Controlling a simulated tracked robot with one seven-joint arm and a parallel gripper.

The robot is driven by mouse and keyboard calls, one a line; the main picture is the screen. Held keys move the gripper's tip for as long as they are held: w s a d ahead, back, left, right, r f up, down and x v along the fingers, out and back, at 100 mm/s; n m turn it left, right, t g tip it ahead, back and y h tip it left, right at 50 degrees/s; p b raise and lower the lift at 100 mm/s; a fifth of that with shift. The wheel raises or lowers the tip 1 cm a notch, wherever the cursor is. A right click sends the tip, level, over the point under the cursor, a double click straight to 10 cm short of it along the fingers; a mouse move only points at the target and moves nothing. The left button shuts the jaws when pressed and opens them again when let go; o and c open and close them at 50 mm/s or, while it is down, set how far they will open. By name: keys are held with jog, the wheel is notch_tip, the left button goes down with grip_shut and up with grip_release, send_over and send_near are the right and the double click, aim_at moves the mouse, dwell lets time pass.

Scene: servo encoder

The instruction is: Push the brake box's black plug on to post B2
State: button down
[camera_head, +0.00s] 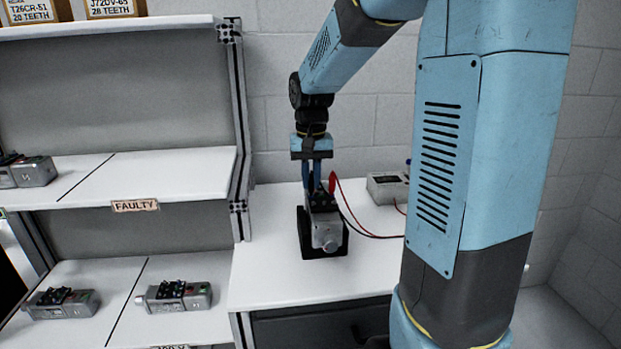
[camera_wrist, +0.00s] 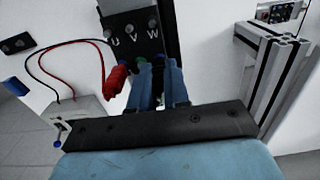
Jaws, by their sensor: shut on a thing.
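The servo unit (camera_head: 326,232) stands in a dark holder on the white bench. In the wrist view its dark end (camera_wrist: 133,22) carries the letters U, V and W. The brake box (camera_head: 386,190) is a small grey box behind it, to the right; it also shows in the wrist view (camera_wrist: 88,112). Its red plug (camera_wrist: 115,80) sits at the servo, left of my fingers. My gripper (camera_head: 312,182) points down over the servo's rear and is shut on the black plug, which is mostly hidden between the blue fingers (camera_wrist: 160,75). Post B2 cannot be made out.
A red and a black wire (camera_wrist: 62,48) loop from the brake box to the servo. Metal shelving (camera_head: 238,120) stands left of the bench, with a shelf labelled FAULTY (camera_head: 135,205) and more servos (camera_head: 174,295). The bench front (camera_head: 300,285) is clear.

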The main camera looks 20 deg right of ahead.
jog(key=shift+f, duration=0.15)
dwell(0.5)
jog(key=c, duration=1)
grip_release()
jog(key=shift+r, duration=3.55)
